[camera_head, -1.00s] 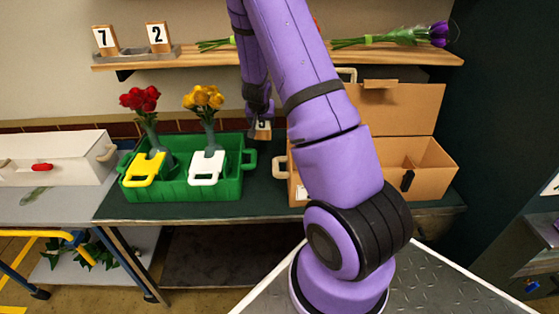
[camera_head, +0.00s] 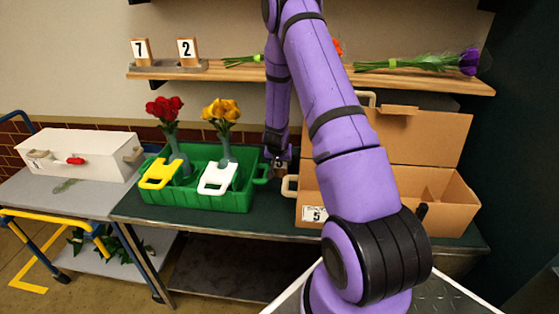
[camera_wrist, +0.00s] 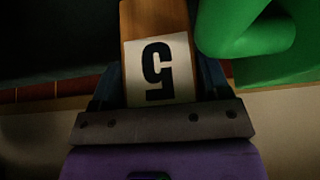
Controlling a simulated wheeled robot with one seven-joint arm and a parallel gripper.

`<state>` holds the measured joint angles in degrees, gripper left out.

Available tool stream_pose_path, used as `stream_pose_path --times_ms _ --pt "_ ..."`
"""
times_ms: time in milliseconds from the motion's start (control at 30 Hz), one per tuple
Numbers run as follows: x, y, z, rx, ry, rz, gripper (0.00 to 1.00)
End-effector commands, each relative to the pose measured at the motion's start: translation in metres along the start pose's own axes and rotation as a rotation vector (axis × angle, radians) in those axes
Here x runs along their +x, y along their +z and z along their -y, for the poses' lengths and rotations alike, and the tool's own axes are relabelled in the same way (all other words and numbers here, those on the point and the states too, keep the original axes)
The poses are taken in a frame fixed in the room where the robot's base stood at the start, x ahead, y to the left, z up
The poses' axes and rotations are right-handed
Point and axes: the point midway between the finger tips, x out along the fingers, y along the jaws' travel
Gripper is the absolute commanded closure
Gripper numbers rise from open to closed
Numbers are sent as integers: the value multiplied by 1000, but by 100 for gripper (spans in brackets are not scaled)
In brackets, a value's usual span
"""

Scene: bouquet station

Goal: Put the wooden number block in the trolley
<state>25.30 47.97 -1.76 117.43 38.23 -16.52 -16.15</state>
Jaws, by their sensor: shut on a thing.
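My gripper (camera_head: 279,164) is shut on a wooden number block. The block (camera_wrist: 158,70) shows a white face with a black 5, upside down in the wrist view, with the fingers on both its sides. In the head view the block is small and dark, mostly hidden by my gripper. My gripper is just right of the green tub's right handle, left of the cardboard box. The trolley (camera_head: 98,203) stands at the far left, with a grey top, blue frame and yellow rail.
A white case (camera_head: 100,154) and a green leaf lie on the trolley top. The cardboard box (camera_head: 452,212) is at right. Blocks 7 and 2 stand on the wall shelf (camera_head: 300,78).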

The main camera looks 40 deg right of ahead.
Motion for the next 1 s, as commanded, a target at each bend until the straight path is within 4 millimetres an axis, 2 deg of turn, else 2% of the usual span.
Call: stream_pose_path --times_ms 233,267,300,367,733,867,1000 --pt "2 2 0 -1 0 1 54" --pt "2 2 0 -1 0 1 26" --pt "2 2 0 -1 0 1 16" --pt "2 1 0 0 0 1 5" --pt "-3 0 0 0 0 0 5" --pt "-18 -1 1 -2 -1 -1 5" --pt "-43 -1 2 -3 -2 -2 5"
